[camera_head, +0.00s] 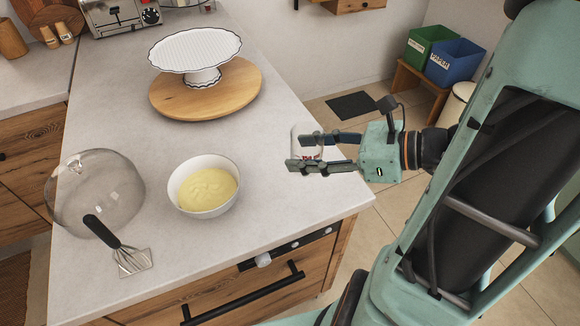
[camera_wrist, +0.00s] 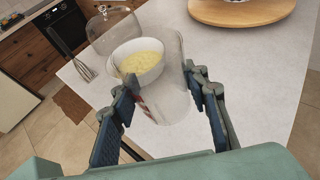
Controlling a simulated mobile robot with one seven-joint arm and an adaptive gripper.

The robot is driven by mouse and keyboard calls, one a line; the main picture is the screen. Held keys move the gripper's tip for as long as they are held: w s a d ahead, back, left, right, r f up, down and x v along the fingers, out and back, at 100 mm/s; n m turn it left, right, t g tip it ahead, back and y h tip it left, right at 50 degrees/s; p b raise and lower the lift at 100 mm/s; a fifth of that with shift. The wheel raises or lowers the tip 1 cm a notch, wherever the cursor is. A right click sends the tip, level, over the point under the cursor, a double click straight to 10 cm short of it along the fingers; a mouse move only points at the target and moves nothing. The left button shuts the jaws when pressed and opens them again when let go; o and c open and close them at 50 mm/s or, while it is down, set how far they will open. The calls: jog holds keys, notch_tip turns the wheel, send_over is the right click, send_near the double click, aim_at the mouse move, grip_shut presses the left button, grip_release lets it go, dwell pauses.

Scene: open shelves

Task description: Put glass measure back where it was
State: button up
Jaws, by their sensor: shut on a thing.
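The glass measure (camera_head: 307,143) is a clear cup with red markings. My gripper (camera_head: 297,151) is shut on it near the right edge of the counter, with one finger on each side. In the wrist view the glass measure (camera_wrist: 172,103) stands between the two fingers, its red print near the left one. It looks empty; the bowl shows through its wall. I cannot tell whether its base touches the counter.
The counter between board and bowl is clear.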

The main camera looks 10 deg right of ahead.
jog(key=shift+s+f, duration=0.2)
jog(key=shift+f, duration=0.05)
jog(key=w+f+b, duration=0.3)
jog(key=w, duration=0.1)
jog(key=w+f+b, duration=0.3)
jog(key=w, duration=0.1)
jog(key=w+f+b, duration=0.2)
jog(key=w+b, duration=0.1)
jog(key=w, duration=0.2)
jog(key=shift+a+f+b, duration=0.1)
jog(key=shift+f+b, duration=0.25)
jog(key=shift+f, duration=0.05)
jog(key=f+b, duration=0.3)
jog(key=f, duration=0.1)
jog(key=shift+w, duration=0.35)
jog(key=shift+f+b, duration=0.1)
jog(key=shift+b, duration=0.25)
jog(key=o, duration=1.3)
jog(key=shift+c, duration=0.2)
